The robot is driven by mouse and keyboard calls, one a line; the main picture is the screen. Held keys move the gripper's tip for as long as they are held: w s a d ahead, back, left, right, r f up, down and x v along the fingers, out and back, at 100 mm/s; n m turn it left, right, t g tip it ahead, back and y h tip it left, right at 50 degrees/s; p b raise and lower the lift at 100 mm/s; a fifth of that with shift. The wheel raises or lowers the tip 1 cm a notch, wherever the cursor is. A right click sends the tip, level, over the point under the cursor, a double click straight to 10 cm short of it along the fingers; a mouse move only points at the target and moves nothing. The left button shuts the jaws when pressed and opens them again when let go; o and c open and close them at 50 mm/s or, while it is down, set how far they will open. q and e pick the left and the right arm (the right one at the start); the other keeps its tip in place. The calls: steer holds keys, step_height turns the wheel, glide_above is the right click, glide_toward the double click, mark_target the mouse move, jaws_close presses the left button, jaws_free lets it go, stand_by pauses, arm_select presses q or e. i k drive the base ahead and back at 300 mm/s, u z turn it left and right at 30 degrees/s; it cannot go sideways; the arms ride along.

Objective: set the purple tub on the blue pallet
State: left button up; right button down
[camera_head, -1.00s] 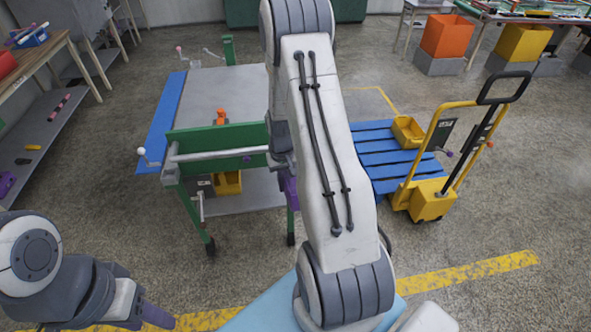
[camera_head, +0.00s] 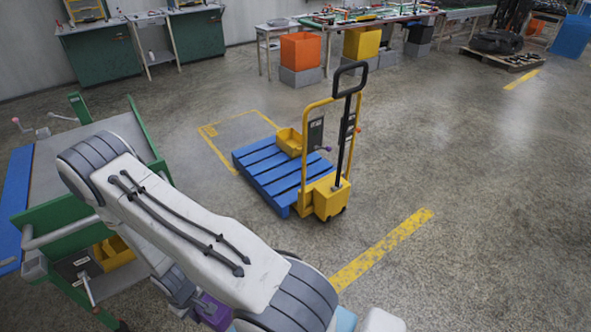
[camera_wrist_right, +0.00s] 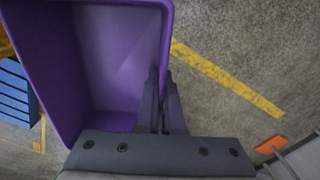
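The purple tub (camera_wrist_right: 110,60) fills the left of the right wrist view, with its open, empty inside showing. My right gripper (camera_wrist_right: 161,75) has its two fingers close together on the tub's right wall, one inside and one outside. In the head view only a small part of the tub (camera_head: 213,312) shows at the bottom, behind my right arm. The blue pallet (camera_head: 262,168) lies on the floor in mid view, apart from the tub. Its slats also show at the left edge of the wrist view (camera_wrist_right: 14,92). My left gripper is out of view.
A yellow bin (camera_head: 289,141) sits on the pallet's far part. A yellow pallet truck (camera_head: 328,197) stands at the pallet's near right side. A green-framed cart (camera_head: 58,228) is close at the left. Yellow lines (camera_head: 385,248) mark the floor. Open floor lies to the right.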

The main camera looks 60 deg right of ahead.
mark_target(291, 182)
steer(key=z, duration=0.8)
steer(key=k, duration=1.1)
steer(key=z, duration=1.1)
steer(key=i, duration=1.9)
steer(key=u, duration=0.65)
steer(key=i, duration=0.75)
steer(key=u, duration=0.3)
steer(key=i, duration=1.6)
